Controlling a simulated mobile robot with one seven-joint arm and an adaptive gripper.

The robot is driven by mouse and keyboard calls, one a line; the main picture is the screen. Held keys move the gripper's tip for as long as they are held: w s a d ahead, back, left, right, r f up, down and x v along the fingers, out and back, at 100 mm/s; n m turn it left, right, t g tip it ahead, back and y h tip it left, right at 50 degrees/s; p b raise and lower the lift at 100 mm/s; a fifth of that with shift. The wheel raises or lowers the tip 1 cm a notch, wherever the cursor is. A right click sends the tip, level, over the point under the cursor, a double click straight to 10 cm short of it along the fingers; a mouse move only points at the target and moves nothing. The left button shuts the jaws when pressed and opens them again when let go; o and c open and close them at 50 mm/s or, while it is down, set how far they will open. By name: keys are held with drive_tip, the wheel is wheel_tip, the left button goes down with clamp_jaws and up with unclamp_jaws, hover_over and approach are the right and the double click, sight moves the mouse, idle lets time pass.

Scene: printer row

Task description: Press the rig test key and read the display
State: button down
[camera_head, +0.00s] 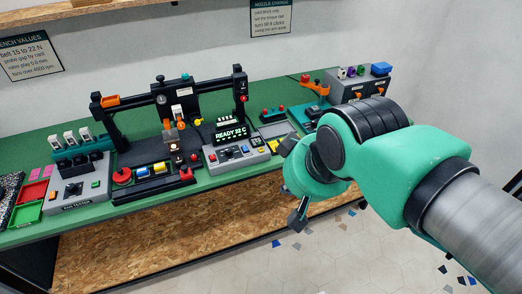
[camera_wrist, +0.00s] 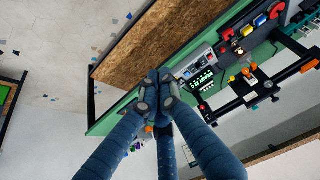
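The display (camera_head: 231,133) is lit green on black and reads what looks like "READY 52 C". It stands on a grey control box (camera_head: 220,158) with several small coloured buttons on its front; I cannot tell which is the rig test key. The display also shows in the wrist view (camera_wrist: 199,80), tilted. My gripper (camera_wrist: 157,86) has its blue fingers drawn together at the tips, with nothing visible between them. It is apart from the box as far as I can tell. In the head view my wrist hides most of the fingers, right of the box.
A black printer frame (camera_head: 166,90) stands behind and left of the box, with a red knob (camera_head: 121,176) and blue and yellow buttons in front. A fan tester (camera_head: 75,196) is at left. Grey units (camera_head: 358,88) stand at right. The green bench's (camera_head: 215,182) front edge is narrow.

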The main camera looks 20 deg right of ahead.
idle(0.4)
drive_tip(key=w+a+m+t+y+p, duration=0.1)
drive_tip(key=w+a+m+y+p, duration=0.2)
drive_tip(key=w+m, duration=0.7)
drive_tip(key=w+a+m+t+y+p, duration=0.1)
drive_tip(key=w+a+m+y+p, duration=0.2)
drive_tip(key=w, duration=1.3)
drive_tip(key=w+d+f+m+t+h+p, duration=0.1)
drive_tip(key=w+d+f+m+h+p, duration=0.3)
drive_tip(key=w+d+f+m, duration=1)
drive_tip(key=shift+d+f+m+p, duration=0.3)
drive_tip(key=shift+d+f+m, duration=0.3)
drive_tip(key=shift+d+m, duration=0.45)
drive_tip(key=shift+a+f, duration=0.1)
drive_tip(key=shift+a, duration=0.1)
